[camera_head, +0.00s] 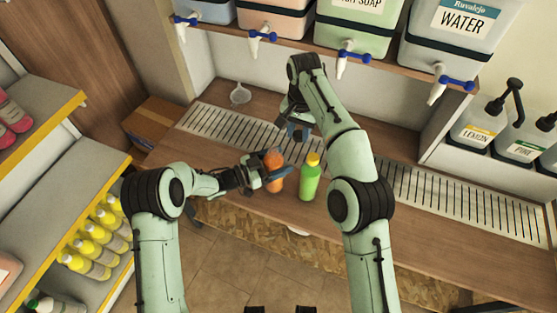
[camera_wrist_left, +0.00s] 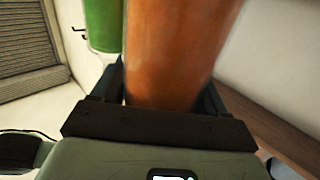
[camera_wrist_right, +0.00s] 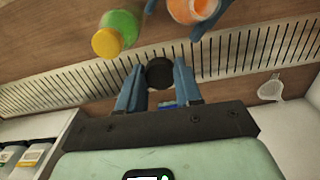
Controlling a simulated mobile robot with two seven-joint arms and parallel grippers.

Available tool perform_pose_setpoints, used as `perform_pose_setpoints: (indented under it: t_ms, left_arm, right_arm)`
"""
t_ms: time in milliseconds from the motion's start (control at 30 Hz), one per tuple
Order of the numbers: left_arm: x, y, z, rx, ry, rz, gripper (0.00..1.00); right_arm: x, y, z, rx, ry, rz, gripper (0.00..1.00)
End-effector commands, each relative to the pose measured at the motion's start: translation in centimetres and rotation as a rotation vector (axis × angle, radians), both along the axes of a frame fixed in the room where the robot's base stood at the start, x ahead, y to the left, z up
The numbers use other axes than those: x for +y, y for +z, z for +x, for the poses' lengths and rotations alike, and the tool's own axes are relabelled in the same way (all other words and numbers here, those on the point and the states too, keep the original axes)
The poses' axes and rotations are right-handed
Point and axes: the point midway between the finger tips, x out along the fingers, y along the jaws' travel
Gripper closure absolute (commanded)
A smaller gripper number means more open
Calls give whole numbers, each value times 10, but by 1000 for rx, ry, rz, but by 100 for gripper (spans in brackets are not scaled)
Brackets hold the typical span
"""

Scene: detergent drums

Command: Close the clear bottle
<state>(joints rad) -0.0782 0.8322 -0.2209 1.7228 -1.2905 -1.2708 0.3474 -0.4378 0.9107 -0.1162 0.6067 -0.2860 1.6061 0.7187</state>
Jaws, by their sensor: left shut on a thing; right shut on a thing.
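The clear bottle, filled with orange liquid (camera_head: 274,160), stands on the wooden counter. My left gripper (camera_head: 268,178) is shut around its body; its orange side fills the middle of the left wrist view (camera_wrist_left: 175,50). In the right wrist view the bottle (camera_wrist_right: 193,10) shows a clear neck with no cap on it. My right gripper (camera_head: 298,132) is shut on a small dark round cap (camera_wrist_right: 160,72), behind the bottle and to its right in the head view, apart from it. The cap is hard to make out in the head view.
A green bottle with a yellow cap (camera_head: 310,178) stands close right of the clear bottle. A slotted drain strip (camera_head: 215,125) runs along the counter, with a small white funnel (camera_head: 239,95) behind it. Drums with blue-handled taps (camera_head: 352,55) hang over the back.

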Motion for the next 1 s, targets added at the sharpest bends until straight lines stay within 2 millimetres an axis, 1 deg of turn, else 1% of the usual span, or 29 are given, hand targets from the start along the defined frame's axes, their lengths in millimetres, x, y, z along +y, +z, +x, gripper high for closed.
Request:
perform_pose_setpoints:
  t_ms: [33, 100, 200, 333, 433, 567, 867, 1000]
  left_arm:
    - [0, 2, 0, -4, -1, -3, 100]
    - [0, 2, 0, -4, -1, -3, 100]
    - [0, 2, 0, -4, -1, -3, 100]
    - [0, 2, 0, -4, -1, -3, 100]
    - [0, 2, 0, -4, -1, -3, 100]
    - [0, 2, 0, -4, -1, -3, 100]
    - [0, 2, 0, -4, -1, -3, 100]
    - [0, 2, 0, -4, -1, -3, 100]
  right_arm:
    - [17, 12, -3, -6, -6, 2, 93]
    - [33, 27, -10, -6, -20, 2, 93]
    - [51, 43, -21, -5, -37, 2, 93]
    - [66, 57, -31, -4, -50, 2, 93]
    - [70, 61, -35, -3, -56, 1, 93]
    - [72, 63, -36, -2, -58, 0, 93]
    - [71, 62, -36, -3, -57, 1, 93]
    - [71, 58, -35, -2, -58, 0, 93]
